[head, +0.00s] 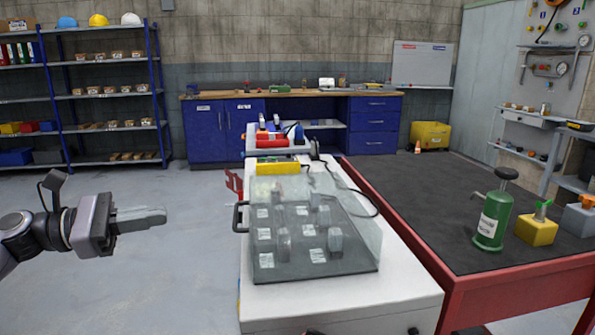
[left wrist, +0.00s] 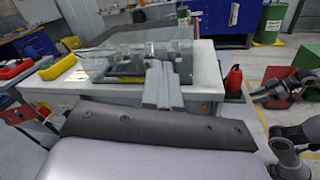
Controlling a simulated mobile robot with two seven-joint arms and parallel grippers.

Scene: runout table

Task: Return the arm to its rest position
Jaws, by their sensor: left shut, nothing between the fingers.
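My left gripper (head: 152,216) comes in from the left in the head view. It is held out over open floor, to the left of the white table, with its fingers together and nothing between them. In the left wrist view its closed fingers (left wrist: 163,86) point toward the white table and its clear cover. The fingers look apart from the table in the head view. My right gripper is not seen in the head view; an arm with a gripper-like end (left wrist: 268,92) shows at the right of the left wrist view.
A white table (head: 330,295) bears a dark board with several parts under a clear cover (head: 362,225). A red bench (head: 450,215) with a green pump bottle (head: 493,222) and a yellow block (head: 537,229) stands at the right. Blue shelves (head: 110,128) stand back left. Floor around my left gripper is clear.

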